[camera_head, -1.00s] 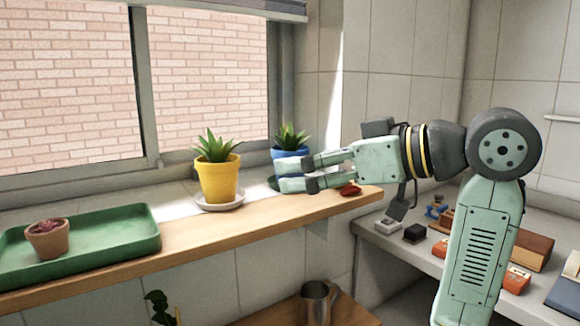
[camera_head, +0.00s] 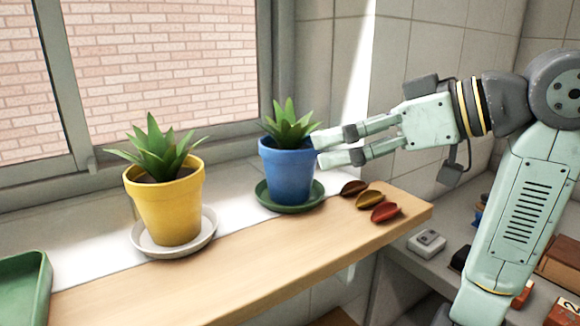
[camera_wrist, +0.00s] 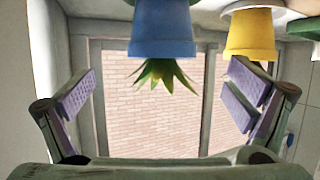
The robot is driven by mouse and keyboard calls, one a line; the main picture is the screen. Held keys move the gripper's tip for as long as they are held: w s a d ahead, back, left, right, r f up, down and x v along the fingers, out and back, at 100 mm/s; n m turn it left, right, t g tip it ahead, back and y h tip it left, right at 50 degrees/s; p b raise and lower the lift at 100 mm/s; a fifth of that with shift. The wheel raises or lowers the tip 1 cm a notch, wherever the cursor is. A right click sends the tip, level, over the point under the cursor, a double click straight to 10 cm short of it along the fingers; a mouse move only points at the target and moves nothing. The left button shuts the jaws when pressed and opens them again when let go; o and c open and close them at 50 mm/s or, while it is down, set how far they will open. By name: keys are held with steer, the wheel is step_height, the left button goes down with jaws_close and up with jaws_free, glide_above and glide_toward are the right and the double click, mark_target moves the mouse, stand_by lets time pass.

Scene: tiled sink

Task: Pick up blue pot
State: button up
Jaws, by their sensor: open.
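The blue pot (camera_head: 288,172) with a spiky green plant (camera_head: 289,125) stands upright on a dark green saucer (camera_head: 262,196) on the wooden sill. My gripper (camera_head: 318,152) is just right of the pot, level with its upper part, with its fingers pointing left toward it. The fingers are spread and nothing is between them. In the wrist view the picture is upside down; the blue pot (camera_wrist: 163,28) is ahead, between the two open fingers (camera_wrist: 160,105) in the picture. Whether a fingertip touches the pot I cannot tell.
A yellow pot (camera_head: 168,208) on a white saucer (camera_head: 205,240) stands to the left. Several small dark, yellow and red dishes (camera_head: 386,212) lie right of the blue pot. A green tray (camera_head: 40,275) is at far left. The window is behind.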

mark_target(290, 148)
steer(key=p+x, duration=0.2)
steer(key=x, duration=0.7)
steer(key=shift+w+a, duration=0.1)
steer(key=shift+a, duration=0.35)
steer(key=c, duration=1.5)
